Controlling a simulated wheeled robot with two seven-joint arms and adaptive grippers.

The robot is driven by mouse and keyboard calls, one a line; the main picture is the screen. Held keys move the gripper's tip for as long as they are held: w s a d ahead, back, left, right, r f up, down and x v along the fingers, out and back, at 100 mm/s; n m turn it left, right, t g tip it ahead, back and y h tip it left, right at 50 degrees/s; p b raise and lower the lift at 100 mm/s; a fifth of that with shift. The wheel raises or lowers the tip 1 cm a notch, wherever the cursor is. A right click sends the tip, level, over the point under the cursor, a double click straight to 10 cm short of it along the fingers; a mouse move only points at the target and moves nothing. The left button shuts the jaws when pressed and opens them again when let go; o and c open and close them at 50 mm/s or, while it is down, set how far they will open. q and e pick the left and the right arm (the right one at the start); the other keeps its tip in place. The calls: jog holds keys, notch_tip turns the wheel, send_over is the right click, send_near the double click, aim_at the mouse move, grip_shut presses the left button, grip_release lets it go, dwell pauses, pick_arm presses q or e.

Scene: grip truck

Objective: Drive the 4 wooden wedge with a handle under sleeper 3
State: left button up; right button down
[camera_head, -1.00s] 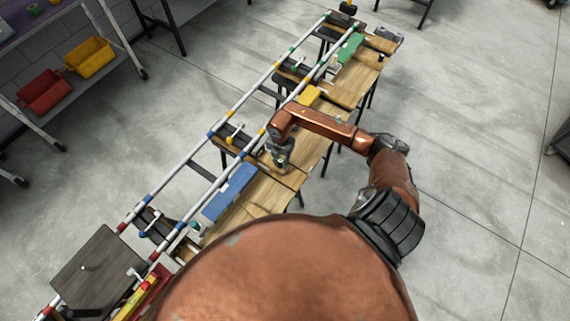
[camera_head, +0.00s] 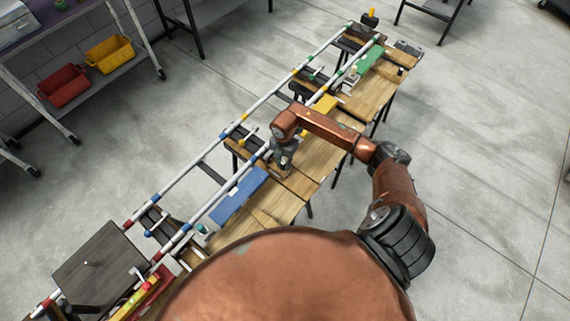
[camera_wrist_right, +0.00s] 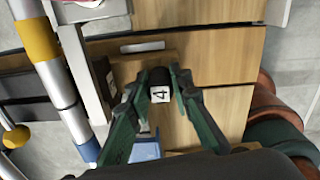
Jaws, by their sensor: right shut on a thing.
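My right gripper (camera_head: 284,163) is low over the wooden bench top beside the near rail, between the blue block and the yellow block. In the right wrist view its green fingers (camera_wrist_right: 158,88) are closed around the dark handle (camera_wrist_right: 160,77) of a wedge, with a white label reading 4. The wedge's wooden body is mostly hidden by the fingers. A dark sleeper (camera_head: 241,148) crosses under the two rails near the gripper; its number cannot be read. Whether the wedge touches it cannot be told. My left gripper is not in view.
Striped rails (camera_head: 205,150) run along the bench. A blue block (camera_head: 238,196), a yellow block (camera_head: 322,105) and a green block (camera_head: 370,60) lie beside them. A dark square plate (camera_head: 100,264) covers the near end. Open floor (camera_head: 480,150) lies to the right.

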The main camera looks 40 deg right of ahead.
jog(key=shift+r, duration=0.1)
jog(key=c, duration=1.7)
grip_release()
jog(key=shift+o, duration=0.2)
notch_tip(320, 180, up, 12)
notch_tip(320, 180, up, 4)
jog(key=p, duration=0.3)
